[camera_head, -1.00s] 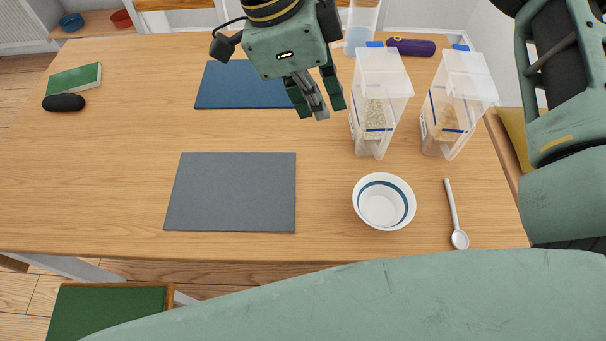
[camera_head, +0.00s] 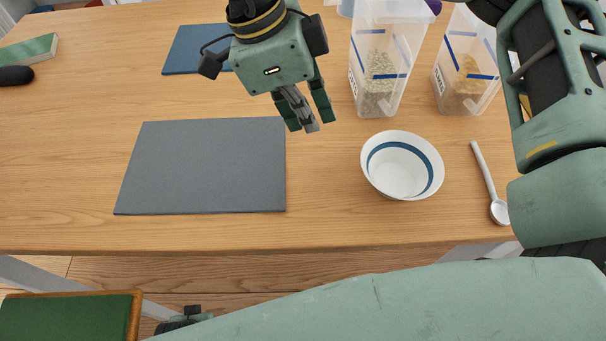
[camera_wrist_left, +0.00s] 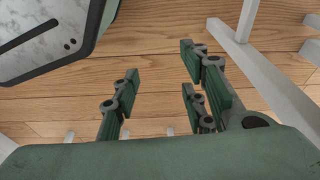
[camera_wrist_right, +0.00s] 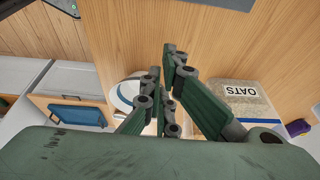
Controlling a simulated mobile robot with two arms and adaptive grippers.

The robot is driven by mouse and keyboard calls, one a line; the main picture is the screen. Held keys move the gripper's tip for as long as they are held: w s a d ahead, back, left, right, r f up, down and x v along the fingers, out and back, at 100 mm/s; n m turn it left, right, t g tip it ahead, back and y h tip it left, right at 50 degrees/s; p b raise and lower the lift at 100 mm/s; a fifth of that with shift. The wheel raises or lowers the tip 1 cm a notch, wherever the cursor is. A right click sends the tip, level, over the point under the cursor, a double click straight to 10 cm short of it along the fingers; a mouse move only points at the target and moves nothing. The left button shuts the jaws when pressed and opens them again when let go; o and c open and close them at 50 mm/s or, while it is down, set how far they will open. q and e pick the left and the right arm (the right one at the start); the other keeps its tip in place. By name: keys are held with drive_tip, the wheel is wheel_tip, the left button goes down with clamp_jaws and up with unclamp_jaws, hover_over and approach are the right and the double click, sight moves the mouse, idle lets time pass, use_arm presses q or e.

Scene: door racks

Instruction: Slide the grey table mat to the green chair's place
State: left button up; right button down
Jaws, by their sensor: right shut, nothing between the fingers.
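The grey table mat (camera_head: 203,168) lies flat on the table, left of the bowl, near the front edge. The green chair (camera_head: 65,318) shows its seat at the bottom left, below the table's front edge and left of the mat. My right gripper (camera_head: 307,118) is shut and empty, beside the mat's far right corner in the head view; whether it touches the table is unclear. Its fingers also show in the right wrist view (camera_wrist_right: 165,85). My left gripper (camera_wrist_left: 160,85) is open and empty, over the wood floor; a dark part of it shows low in the head view.
A white bowl (camera_head: 402,165) with a blue band stands right of the mat, a spoon (camera_head: 485,180) beyond it. Two clear containers (camera_head: 385,60) (camera_head: 468,65) stand behind. A blue mat (camera_head: 195,50) lies farther back. Bare tabletop lies left of the grey mat.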

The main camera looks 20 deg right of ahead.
drive_tip(key=b+x, duration=0.1)
drive_tip(key=x, duration=0.9)
drive_tip(key=shift+f, duration=0.3)
drive_tip(key=a, duration=0.3)
drive_tip(key=shift+w+f, duration=0.2)
drive_tip(key=shift+w, duration=0.2)
drive_tip(key=shift+w+a, duration=0.1)
drive_tip(key=shift+a, duration=0.35)
use_arm(q)
drive_tip(key=r, duration=0.1)
drive_tip(key=w+r, duration=0.1)
drive_tip(key=r, duration=0.1)
drive_tip(key=shift+w+d, duration=0.1)
drive_tip(key=shift+w, duration=0.15)
